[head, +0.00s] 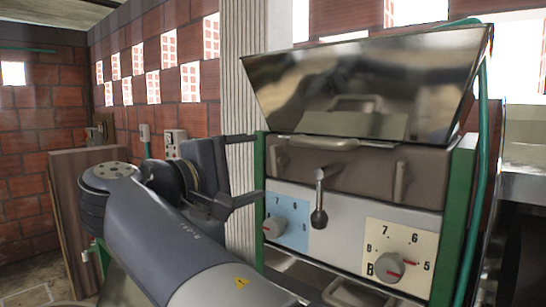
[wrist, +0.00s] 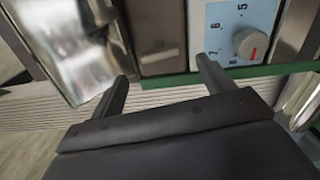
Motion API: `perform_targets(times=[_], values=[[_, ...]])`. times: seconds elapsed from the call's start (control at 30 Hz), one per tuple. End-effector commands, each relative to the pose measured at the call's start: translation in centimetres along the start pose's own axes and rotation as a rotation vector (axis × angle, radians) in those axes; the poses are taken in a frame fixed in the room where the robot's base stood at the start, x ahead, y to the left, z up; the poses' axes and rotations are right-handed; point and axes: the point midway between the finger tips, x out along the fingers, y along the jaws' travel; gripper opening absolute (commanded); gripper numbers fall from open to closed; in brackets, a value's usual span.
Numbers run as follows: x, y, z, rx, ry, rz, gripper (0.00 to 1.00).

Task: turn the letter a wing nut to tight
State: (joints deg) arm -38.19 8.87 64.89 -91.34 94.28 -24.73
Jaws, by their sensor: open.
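A machine shows two grey dial knobs. The left knob (head: 273,228) sits on a blue numbered plate (head: 292,212), and no letter A is readable there. The right knob (head: 388,266) sits on a cream plate marked B. Two upright wing-like tabs stand on the brown panel above: a left one (head: 276,160) and a right one (head: 400,182). I cannot tell which part is the letter A wing nut. My gripper (head: 258,166) is open at the machine's left edge, its fingers near the left tab. In the wrist view the open fingers (wrist: 163,70) have nothing between them; the left knob (wrist: 251,43) is beyond them.
A shiny metal hopper (head: 365,85) tops the machine. A dark lever (head: 319,205) hangs between the plates. Green posts (head: 458,225) frame the sides. A white ribbed column (head: 240,90) stands behind my gripper. A brick wall (head: 160,60) is at the left.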

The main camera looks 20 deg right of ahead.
Motion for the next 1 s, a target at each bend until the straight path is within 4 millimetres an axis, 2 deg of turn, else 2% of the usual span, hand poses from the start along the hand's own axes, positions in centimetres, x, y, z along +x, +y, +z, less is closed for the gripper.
perform_targets(times=[0.03, 0.2, 0.4, 0.8, 1.0], values=[[1.1, 0.2, 0.2, 0.000, -0.005, -0.002, 0.76], [3.8, 0.2, 0.2, 0.001, -0.004, -0.002, 0.76], [5.7, 0.1, 0.1, -0.001, -0.001, -0.002, 0.76], [6.3, 0.0, 0.0, 0.001, 0.002, -0.001, 0.76], [6.3, 0.0, 0.0, 0.001, 0.001, -0.001, 0.60]])
